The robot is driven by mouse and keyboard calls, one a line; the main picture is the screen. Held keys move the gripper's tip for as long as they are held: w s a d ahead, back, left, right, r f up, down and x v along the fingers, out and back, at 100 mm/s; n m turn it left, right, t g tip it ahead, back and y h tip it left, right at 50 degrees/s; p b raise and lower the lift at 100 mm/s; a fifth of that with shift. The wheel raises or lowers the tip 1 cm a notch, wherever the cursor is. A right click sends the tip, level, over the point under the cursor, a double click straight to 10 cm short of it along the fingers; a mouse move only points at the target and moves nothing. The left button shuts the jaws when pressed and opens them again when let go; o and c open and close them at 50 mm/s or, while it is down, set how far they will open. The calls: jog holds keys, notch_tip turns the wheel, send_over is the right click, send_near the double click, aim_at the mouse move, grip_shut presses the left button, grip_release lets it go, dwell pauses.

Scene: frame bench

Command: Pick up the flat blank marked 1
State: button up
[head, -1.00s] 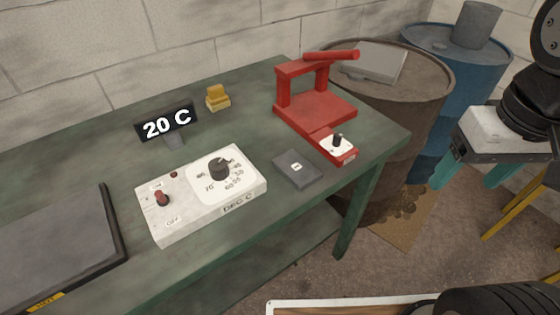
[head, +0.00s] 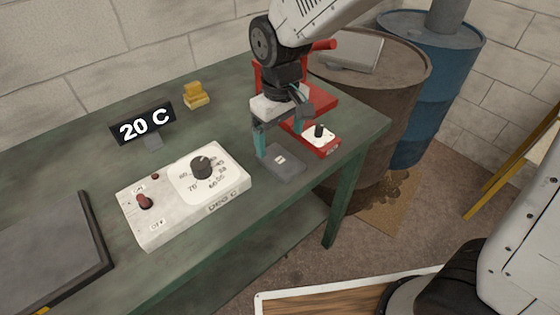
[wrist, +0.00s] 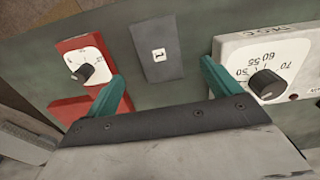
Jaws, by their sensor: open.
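The flat blank marked 1 (head: 284,162) is a thin dark grey plate with a small white label. It lies on the green bench between the white control box and the red press. In the wrist view the blank (wrist: 157,50) shows the label "1" upright, ahead of and between the fingers. My gripper (head: 279,148) is open above the blank, its teal fingers pointing down. In the wrist view my gripper (wrist: 163,82) has a finger to each side of the blank, with nothing between them. I cannot tell the exact height of the fingertips over the bench.
The white control box (head: 160,222) with a dial and red switch stands left of the blank. The red press (head: 325,148) with its own dial is close on the right. A "20 C" display (head: 143,124), a yellow block (head: 196,95) and a dark plate (head: 45,250) are farther left.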

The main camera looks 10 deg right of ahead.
aim_at(280, 160)
notch_tip(280, 160, down, 7)
jog(key=shift+w, duration=0.15)
jog(key=c, duration=1.2)
